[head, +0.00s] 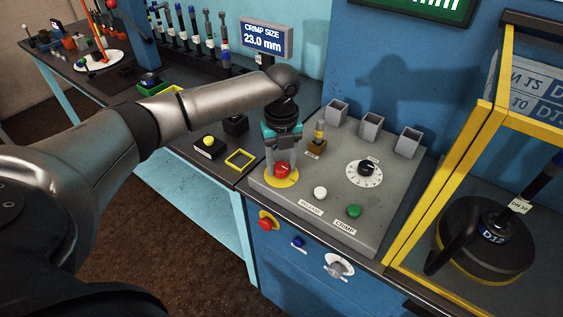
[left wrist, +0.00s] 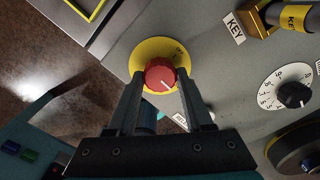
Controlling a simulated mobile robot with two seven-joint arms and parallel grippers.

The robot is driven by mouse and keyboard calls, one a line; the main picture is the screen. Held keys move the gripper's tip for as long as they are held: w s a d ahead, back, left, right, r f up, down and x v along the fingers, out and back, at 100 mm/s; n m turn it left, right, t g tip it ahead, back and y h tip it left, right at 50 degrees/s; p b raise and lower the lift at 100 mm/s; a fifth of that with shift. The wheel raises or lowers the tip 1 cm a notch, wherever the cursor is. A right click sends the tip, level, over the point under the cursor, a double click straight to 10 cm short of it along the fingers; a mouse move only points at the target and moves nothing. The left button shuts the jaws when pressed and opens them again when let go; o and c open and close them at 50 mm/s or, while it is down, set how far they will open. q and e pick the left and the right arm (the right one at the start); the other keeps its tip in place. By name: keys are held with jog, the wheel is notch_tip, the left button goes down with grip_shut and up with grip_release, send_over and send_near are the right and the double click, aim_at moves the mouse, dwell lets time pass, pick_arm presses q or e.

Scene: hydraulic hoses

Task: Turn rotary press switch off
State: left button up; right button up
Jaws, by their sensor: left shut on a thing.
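A red knob (head: 282,169) with a white pointer line sits on a round yellow plate (head: 284,182) at the left end of the grey sloped control panel. My left gripper (head: 282,160) reaches down from above and is shut on this red knob, one finger on each side. In the left wrist view the red knob (left wrist: 160,74) lies between the fingertips (left wrist: 159,80), and its white line points down to the right. My right gripper is not in view.
The panel also carries a black dial (head: 367,168), a white button (head: 320,193), a green button (head: 354,211) and a key holder (head: 316,146). A yellow-framed guard (head: 440,170) stands at the right. A red knob (head: 268,221) and grey switch (head: 338,267) are on the front face.

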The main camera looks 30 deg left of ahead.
pick_arm(q)
grip_shut()
jog(key=shift+r+n+p, duration=0.15)
jog(key=shift+n+p, duration=0.25)
jog(key=shift+p, duration=0.5)
jog(key=n+p, duration=0.5)
jog(key=p, duration=0.2)
jog(key=shift+n+p, duration=0.3)
jog(key=shift+n, duration=0.1)
jog(key=n+p, duration=0.4)
jog(key=n, duration=0.1)
jog(key=shift+w, duration=0.1)
jog(key=n+p, duration=0.2)
jog(key=n, duration=0.1)
jog(key=shift+n, duration=0.4)
jog(key=shift+n+p, duration=0.45)
jog(key=shift+n, duration=0.75)
jog(key=o, duration=0.9)
grip_release()
